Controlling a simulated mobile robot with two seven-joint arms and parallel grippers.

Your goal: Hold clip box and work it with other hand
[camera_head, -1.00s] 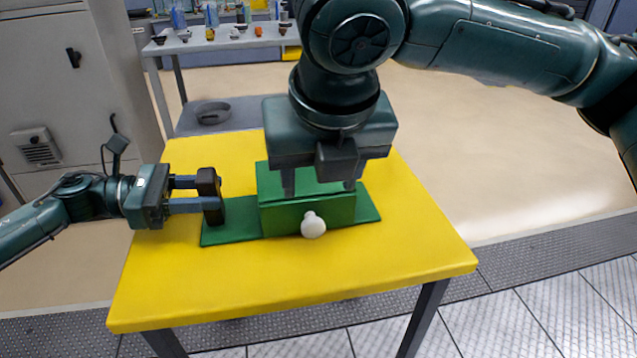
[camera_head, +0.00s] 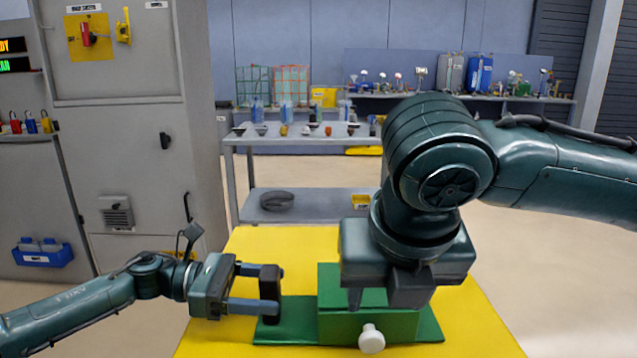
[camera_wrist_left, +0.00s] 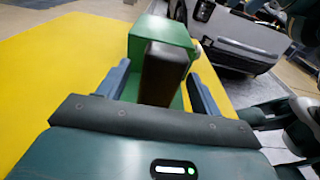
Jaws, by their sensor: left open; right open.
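The clip box is a green box (camera_head: 350,328) with a white round knob (camera_head: 371,338) on its front, standing on a flat green base plate (camera_head: 285,328). A dark upright block (camera_head: 270,292) stands at the plate's left end. My left gripper (camera_head: 258,288) is open, with its fingers either side of this block. In the left wrist view the dark block (camera_wrist_left: 163,75) sits between the spread fingers, with the green box (camera_wrist_left: 160,32) behind it. My right gripper (camera_head: 392,300) points down, open, over the box top. It hides part of the top; I cannot tell whether it touches.
The green plate lies on a yellow table (camera_head: 470,325) with free room around it. Behind stands a grey cart (camera_head: 300,136) with small items on top. A grey cabinet (camera_head: 125,150) is at the left. A back bench (camera_head: 540,98) holds several objects.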

